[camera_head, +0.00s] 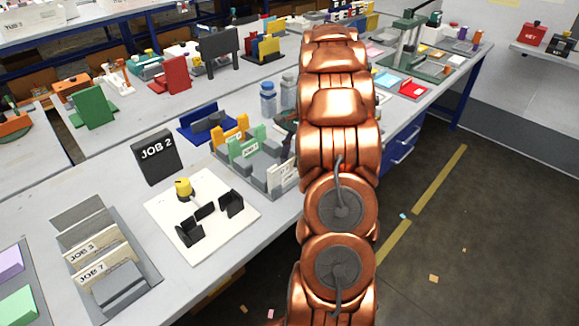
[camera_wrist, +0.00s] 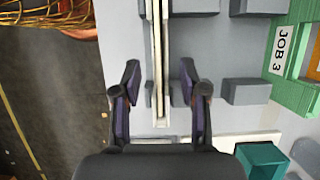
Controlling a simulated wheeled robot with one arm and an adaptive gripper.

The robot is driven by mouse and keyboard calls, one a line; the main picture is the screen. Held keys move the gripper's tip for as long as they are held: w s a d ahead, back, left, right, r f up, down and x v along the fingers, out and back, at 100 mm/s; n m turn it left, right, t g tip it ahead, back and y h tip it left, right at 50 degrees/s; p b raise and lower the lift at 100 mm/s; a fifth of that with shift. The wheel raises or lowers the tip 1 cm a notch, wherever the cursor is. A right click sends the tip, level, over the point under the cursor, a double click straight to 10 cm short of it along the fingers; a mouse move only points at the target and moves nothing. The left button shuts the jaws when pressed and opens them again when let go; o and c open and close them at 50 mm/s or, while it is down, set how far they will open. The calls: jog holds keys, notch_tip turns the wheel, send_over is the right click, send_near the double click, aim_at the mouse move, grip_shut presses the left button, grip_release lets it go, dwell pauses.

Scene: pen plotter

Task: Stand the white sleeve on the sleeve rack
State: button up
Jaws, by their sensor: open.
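In the wrist view a thin white sleeve (camera_wrist: 158,35) stands on edge, seen from above as a narrow strip among grey blocks (camera_wrist: 245,91). My gripper (camera_wrist: 159,68) is open, with one dark finger on each side of the strip and visible gaps between. A white sleeve (camera_head: 284,177) also shows in the head view, at the front right of a grey slotted rack (camera_head: 258,164), partly beside my arm. Another grey rack (camera_head: 127,289) at the lower left holds JOB 3 and JOB 7 cards. I cannot tell which is the sleeve rack. The head view hides my gripper behind my arm.
A green JOB 3 sleeve (camera_wrist: 285,60) stands to the right in the wrist view, with a teal block (camera_wrist: 262,160) below it. A white board (camera_head: 235,232) with black brackets and a yellow knob lies in front of the JOB 2 sign (camera_head: 157,158). Bottles (camera_head: 268,101) stand behind.

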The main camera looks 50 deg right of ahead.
jog(key=v, duration=0.6)
jog(key=shift+b, duration=0.35)
jog(key=shift+d+r, duration=0.2)
jog(key=shift+r, duration=0.25)
jog(key=s+a+r+n+g+h, duration=0.1)
jog(key=s+a+n, duration=0.15)
jog(key=a, duration=0.65)
jog(key=s+a+r+n, duration=0.15)
jog(key=a+n, duration=0.25)
jog(key=a, duration=0.4)
jog(key=s+a+r+n+g+h, duration=0.1)
jog(key=s+a+r+n, duration=0.15)
jog(key=a, duration=0.65)
jog(key=s+a+f+n+h, duration=0.1)
jog(key=s+a+f+n, duration=0.2)
jog(key=s, duration=0.5)
jog(key=s+a+f+n+h, duration=0.1)
jog(key=s+a+f+n, duration=0.2)
jog(key=s+a+n, duration=0.3)
jog(key=s+a, duration=0.2)
jog(key=s, duration=0.1)
jog(key=shift+s+f, duration=0.15)
jog(key=shift+f, duration=0.05)
notch_tip(320, 180, up, 6)
jog(key=p, duration=0.6)
jog(key=shift+r, duration=0.15)
